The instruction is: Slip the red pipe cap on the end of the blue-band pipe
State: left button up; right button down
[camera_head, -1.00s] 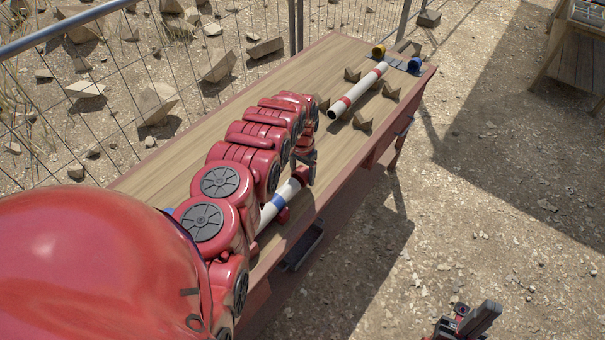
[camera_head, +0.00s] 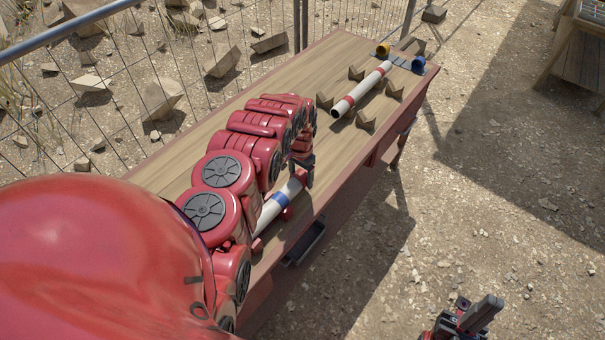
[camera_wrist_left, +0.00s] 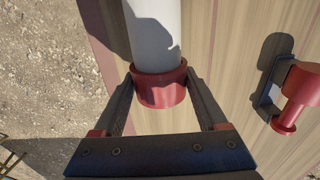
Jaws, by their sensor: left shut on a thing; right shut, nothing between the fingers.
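The blue-band pipe (camera_head: 268,213) is white and lies along the near part of the table, partly hidden by my left arm. My left gripper (camera_head: 304,174) is at its far end. In the left wrist view the red pipe cap (camera_wrist_left: 160,90) sits between the fingers of my left gripper (camera_wrist_left: 158,84), which is shut on it. The cap's rim is around the end of the white pipe (camera_wrist_left: 154,35), or right against it; how deep it sits I cannot tell. My right gripper (camera_head: 472,318) is shut and empty, low at the right, off the table.
A red-band pipe (camera_head: 362,88) lies farther along the wooden table (camera_head: 190,140) among several brown wedge blocks (camera_head: 365,122). Yellow (camera_head: 382,49) and blue (camera_head: 418,65) pieces stand at the far end. A red fitting (camera_wrist_left: 300,85) is beside the pipe. A wire fence runs behind.

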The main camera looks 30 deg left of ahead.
pick_arm(q)
jog(key=shift+s+a+p, duration=0.1)
jog(key=shift+s+p, duration=0.4)
jog(key=shift+s, duration=0.15)
jog(key=shift+s+p, duration=0.35)
jog(key=shift+s+p, duration=0.3)
jog(key=shift+s, duration=0.1)
jog(key=o, duration=1)
